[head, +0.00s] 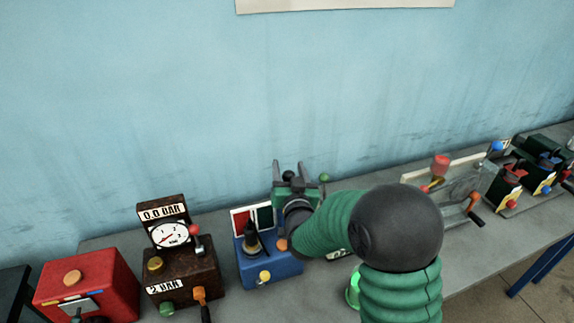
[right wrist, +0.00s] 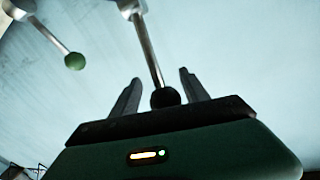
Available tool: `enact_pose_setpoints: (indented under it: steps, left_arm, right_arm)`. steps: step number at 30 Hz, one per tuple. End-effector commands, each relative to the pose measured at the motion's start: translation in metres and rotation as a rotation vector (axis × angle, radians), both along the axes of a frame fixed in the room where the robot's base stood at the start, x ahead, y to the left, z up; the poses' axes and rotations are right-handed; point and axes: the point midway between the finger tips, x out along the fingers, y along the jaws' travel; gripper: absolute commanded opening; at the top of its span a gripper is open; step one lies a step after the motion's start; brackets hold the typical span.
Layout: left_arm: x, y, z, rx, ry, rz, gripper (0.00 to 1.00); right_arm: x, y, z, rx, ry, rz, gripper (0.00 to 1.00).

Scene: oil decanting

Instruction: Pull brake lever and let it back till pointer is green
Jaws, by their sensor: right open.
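My right gripper (head: 289,166) is open, its two fingers pointing up near the wall in the head view. A black ball knob (head: 289,175) shows between its fingers. In the right wrist view a metal lever (right wrist: 147,45) ends in this black knob (right wrist: 163,97), which appears between the open fingers (right wrist: 160,77); I cannot tell whether they touch it. A second lever with a green knob (right wrist: 74,61) is to the left there. The green knob (head: 324,178) is right of the gripper in the head view. My arm hides the device below; no pointer on it is visible. My left gripper is out of view.
Several machines with levers, including a green one (head: 508,185), stand at right. The wall (head: 200,100) is close behind.

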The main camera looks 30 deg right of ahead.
Motion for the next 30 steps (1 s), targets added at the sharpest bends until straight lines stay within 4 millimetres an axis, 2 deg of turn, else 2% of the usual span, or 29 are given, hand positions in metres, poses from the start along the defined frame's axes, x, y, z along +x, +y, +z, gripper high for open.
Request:
enact_pose_setpoints:
  steps: [2, 12, 14, 30]
  left_arm:
    - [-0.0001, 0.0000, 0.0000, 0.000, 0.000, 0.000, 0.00]
    - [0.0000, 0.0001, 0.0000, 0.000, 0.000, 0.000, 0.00]
    - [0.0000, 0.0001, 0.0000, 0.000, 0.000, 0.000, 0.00]
    - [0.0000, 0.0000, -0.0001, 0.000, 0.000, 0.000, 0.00]
  right_arm:
    - [0.0011, 0.0011, -0.0002, -0.001, 0.001, 0.001, 0.51]
    - [0.0040, 0.0005, -0.0023, 0.001, 0.004, 0.003, 0.06]
    - [0.0041, 0.0007, -0.0023, 0.000, 0.003, 0.004, 0.00]
    - [0.0036, 0.0000, -0.0027, 0.001, 0.005, 0.002, 0.00]
